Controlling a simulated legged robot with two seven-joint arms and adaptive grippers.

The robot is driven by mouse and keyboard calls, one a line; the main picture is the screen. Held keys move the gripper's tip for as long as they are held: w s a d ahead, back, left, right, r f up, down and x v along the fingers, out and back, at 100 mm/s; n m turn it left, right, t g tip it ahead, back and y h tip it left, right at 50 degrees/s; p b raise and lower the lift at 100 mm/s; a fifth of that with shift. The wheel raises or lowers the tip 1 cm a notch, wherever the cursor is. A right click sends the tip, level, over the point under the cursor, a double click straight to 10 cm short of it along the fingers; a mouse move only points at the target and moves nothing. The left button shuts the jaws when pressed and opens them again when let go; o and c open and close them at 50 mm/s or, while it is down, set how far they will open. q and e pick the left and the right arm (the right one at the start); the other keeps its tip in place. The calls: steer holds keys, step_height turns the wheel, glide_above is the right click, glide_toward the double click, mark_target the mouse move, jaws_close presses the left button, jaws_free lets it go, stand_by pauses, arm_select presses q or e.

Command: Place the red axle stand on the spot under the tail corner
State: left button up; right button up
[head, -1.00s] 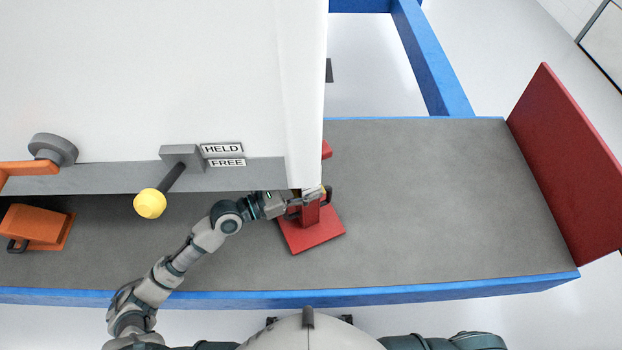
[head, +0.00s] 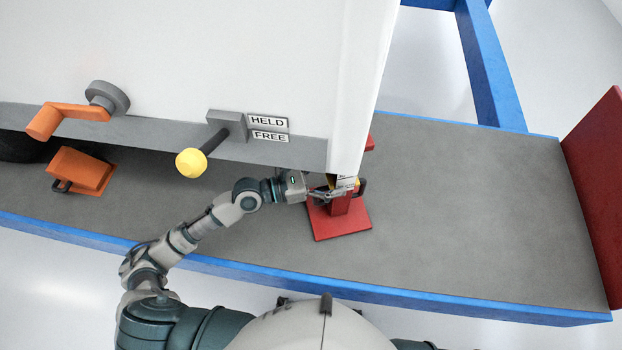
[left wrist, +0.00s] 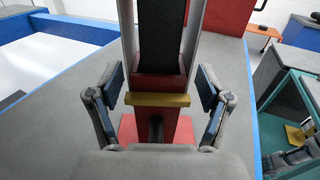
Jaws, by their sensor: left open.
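The red axle stand (head: 344,222) stands upright on the grey platform, with its square red base at the tail corner (head: 350,130) of the white body. The corner hides its top in the head view. In the left wrist view the stand's red column (left wrist: 160,125) carries a yellow bar (left wrist: 158,99). My left gripper (head: 325,194) is at the stand's upper part; its two fingers (left wrist: 157,105) are open, one on each side of the column with a gap to it.
A yellow-knobbed lever (head: 192,162) sticks out by the HELD and FREE labels. The platform's right part (head: 470,200) is clear up to a red end panel (head: 600,180).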

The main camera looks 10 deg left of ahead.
arm_select(q)
steer(key=v, duration=0.1)
steer(key=b+v, duration=0.1)
steer(key=v, duration=0.2)
steer(key=shift+s+a+f, duration=0.1)
steer(key=shift+a+f, duration=0.2)
steer(key=shift+f, duration=0.05)
steer(key=v, duration=0.1)
steer(key=b+v, duration=0.1)
steer(key=v, duration=0.1)
steer(key=b+v, duration=0.1)
steer(key=v, duration=0.1)
steer(key=shift+r, duration=0.35)
arm_select(e)
steer(key=w+a, duration=0.1)
steer(key=w, duration=0.6)
steer(key=shift+w+a+r, duration=0.25)
steer(key=shift+w+a, duration=0.05)
steer(key=shift+a, duration=0.05)
